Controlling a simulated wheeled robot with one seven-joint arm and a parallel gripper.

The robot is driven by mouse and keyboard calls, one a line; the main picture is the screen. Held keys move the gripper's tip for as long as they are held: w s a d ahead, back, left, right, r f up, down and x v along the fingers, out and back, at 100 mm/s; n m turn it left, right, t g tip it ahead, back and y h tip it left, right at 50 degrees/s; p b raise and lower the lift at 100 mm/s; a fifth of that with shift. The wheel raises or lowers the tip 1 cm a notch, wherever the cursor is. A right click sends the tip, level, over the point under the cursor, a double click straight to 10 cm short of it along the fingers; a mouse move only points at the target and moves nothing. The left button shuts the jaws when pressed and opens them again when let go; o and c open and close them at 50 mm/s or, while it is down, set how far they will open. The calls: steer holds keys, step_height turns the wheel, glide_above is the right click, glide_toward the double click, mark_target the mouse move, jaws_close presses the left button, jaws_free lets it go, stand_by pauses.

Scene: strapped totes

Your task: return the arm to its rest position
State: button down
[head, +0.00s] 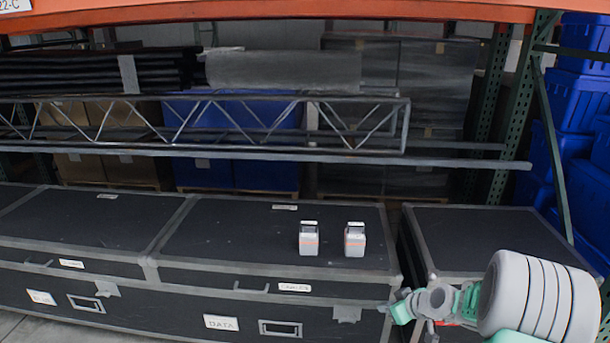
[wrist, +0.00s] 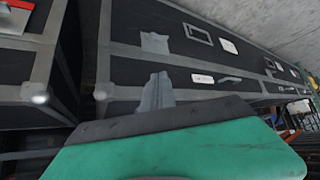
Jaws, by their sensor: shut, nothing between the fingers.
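My arm reaches in from the lower right of the head view. My gripper (head: 388,308), green at its end, is at the front right corner of the long black case (head: 230,238), in front of its edge in the picture. It is shut and empty. In the wrist view a green part of the gripper with a dark edge fills the bottom, and no held thing shows. Whether the gripper touches the case cannot be told.
Two small grey boxes with orange stripes, a left one (head: 309,239) and a right one (head: 355,240), stand on the long case. Another black case (head: 480,232) lies to the right, behind my arm. A green rack upright (head: 512,110) and blue totes (head: 580,100) are farther right.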

steer(key=s+a+r+m+g+h+p, duration=0.1)
steer(key=s+a+r+p, duration=0.2)
steer(key=r, duration=0.4)
steer(key=s+a+r+g+p, duration=0.1)
steer(key=s+a+r+p, duration=0.1)
steer(key=s+r, duration=0.35)
steer(key=s+a+r+m+g+h+p, duration=0.1)
steer(key=s+a+r+p, duration=0.15)
steer(key=r, duration=0.55)
steer(key=s+r+m+g+h+p, duration=0.1)
steer(key=s+r+m+p, duration=0.3)
steer(key=s+r, duration=0.7)
steer(key=s+a+h+p, duration=0.1)
steer(key=s+p, duration=0.1)
steer(key=s, duration=0.1)
steer(key=shift+s+r+p, duration=0.2)
steer(key=shift+r+p, duration=0.2)
